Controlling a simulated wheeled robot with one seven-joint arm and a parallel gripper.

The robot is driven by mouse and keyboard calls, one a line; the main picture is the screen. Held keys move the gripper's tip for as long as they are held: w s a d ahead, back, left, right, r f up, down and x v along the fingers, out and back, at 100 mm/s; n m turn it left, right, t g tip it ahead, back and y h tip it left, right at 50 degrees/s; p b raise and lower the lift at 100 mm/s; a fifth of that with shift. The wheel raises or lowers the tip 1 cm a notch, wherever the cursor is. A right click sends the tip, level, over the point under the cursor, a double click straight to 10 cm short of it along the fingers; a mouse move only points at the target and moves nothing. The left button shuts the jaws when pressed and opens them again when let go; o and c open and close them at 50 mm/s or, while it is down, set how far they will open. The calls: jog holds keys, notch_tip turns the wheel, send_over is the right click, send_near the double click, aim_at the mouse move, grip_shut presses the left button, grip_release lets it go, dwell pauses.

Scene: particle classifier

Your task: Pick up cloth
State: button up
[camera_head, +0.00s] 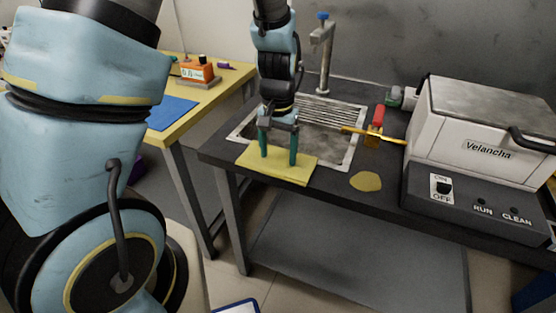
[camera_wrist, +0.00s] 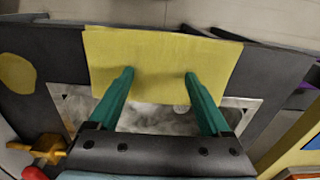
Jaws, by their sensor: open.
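The yellow cloth (camera_head: 284,173) lies flat at the front edge of the dark table, partly over the metal sink's corner. In the wrist view the cloth (camera_wrist: 160,50) spreads across the upper middle, beyond my fingertips. My gripper (camera_head: 278,162) points down over the cloth with its two green fingers apart and nothing between them. In the wrist view my gripper (camera_wrist: 160,74) shows both fingertips overlapping the cloth's near part. I cannot tell whether the tips touch it.
A metal sink (camera_head: 353,144) with a tap (camera_head: 325,50) lies behind the cloth. A yellow round patch (camera_head: 366,181), an orange tool (camera_head: 380,137) with a red end, and a white Velancha machine (camera_head: 468,150) are to the right. A yellow table (camera_head: 228,80) stands left.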

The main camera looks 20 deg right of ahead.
jog(key=c, duration=1.1)
jog(key=shift+r, duration=0.15)
grip_shut()
notch_tip(320, 180, up, 12)
jog(key=p, duration=1)
